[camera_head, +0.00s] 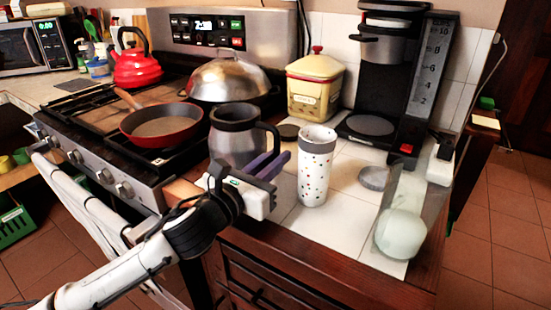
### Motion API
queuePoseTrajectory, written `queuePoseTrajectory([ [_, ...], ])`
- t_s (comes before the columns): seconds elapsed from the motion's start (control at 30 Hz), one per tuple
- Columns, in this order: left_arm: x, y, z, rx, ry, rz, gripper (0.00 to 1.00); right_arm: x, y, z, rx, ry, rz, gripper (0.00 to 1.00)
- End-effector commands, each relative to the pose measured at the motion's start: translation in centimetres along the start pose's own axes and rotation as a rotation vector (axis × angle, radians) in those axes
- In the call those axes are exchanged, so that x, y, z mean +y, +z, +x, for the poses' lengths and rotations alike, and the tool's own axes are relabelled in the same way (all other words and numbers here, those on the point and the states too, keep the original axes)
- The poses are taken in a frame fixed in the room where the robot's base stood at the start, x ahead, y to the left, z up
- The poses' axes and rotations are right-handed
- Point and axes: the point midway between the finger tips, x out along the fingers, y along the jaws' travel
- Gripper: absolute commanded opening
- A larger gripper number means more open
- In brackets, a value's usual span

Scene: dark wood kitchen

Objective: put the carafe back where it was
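The carafe (234,138) is a grey, upright pot with a black handle on its right side. It is at the right edge of the stove, beside the tiled counter. My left gripper (270,164) is in front of it, its two purple-grey fingers pointing toward the lower part of the handle. The fingers have a narrow gap between them, but I cannot tell whether they grip the handle. The gripper hides the carafe's base. The black coffee maker (408,105) stands at the back right, its round plate (370,126) bare. My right gripper is not in view.
A white spotted cup (315,165) stands close to the right of my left gripper. A yellow canister (314,85) is behind it. A red pan (163,124) and a domed lid (229,80) are on the stove. A pale rounded object (400,233) is near the counter's front right.

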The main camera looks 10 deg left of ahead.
Motion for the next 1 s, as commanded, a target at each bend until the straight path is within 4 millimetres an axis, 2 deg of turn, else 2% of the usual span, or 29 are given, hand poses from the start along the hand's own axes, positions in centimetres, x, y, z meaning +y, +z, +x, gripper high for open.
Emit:
queuePoseTrajectory([
  [0.03, 0.0, -0.1, 0.0, 0.001, 0.000, 0.000, 0.18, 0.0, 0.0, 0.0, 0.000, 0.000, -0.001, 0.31],
  [0.1, 0.0, -0.1, 0.0, 0.002, 0.000, 0.000, 0.30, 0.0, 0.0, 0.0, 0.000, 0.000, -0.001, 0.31],
  [0.47, 0.0, 0.4, 0.0, 0.000, 0.000, 0.000, 0.30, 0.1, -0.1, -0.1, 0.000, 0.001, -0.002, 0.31],
  [0.57, 0.1, 0.2, -1.2, 0.003, 0.001, 0.001, 0.30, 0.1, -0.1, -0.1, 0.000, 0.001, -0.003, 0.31],
  [1.0, 0.0, 0.0, -10.0, 0.005, 0.000, 0.001, 0.30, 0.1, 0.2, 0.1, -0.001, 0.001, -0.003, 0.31],
])
